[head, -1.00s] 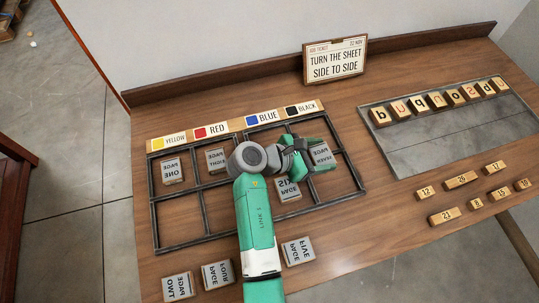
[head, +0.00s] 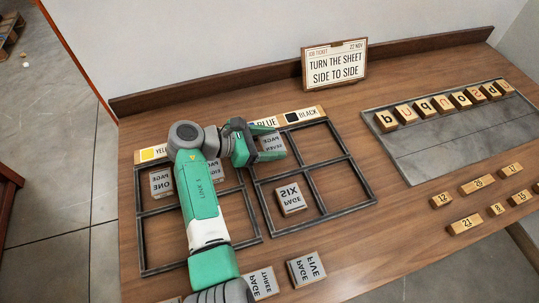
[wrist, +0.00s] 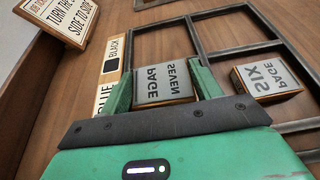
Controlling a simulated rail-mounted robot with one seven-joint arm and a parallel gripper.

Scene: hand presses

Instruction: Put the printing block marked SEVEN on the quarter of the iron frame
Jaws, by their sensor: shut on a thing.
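The block marked SEVEN (head: 271,144) is a grey-faced block with mirrored lettering; it also shows in the wrist view (wrist: 166,80). My gripper (head: 264,143) is shut on it, one green finger on each side. The block is in or over the far left quarter of the right iron frame (head: 346,154), below the BLUE label. I cannot tell whether it touches the table. The block marked SIX (head: 290,198) lies in the near left quarter of that frame. The two right quarters are empty.
The left iron frame (head: 140,232) holds the ONE block (head: 162,184) and another partly hidden by my arm. The FIVE block (head: 306,269) and another lie in front. A job ticket (head: 335,64) stands behind. A metal tray (head: 450,140) with letter blocks lies right.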

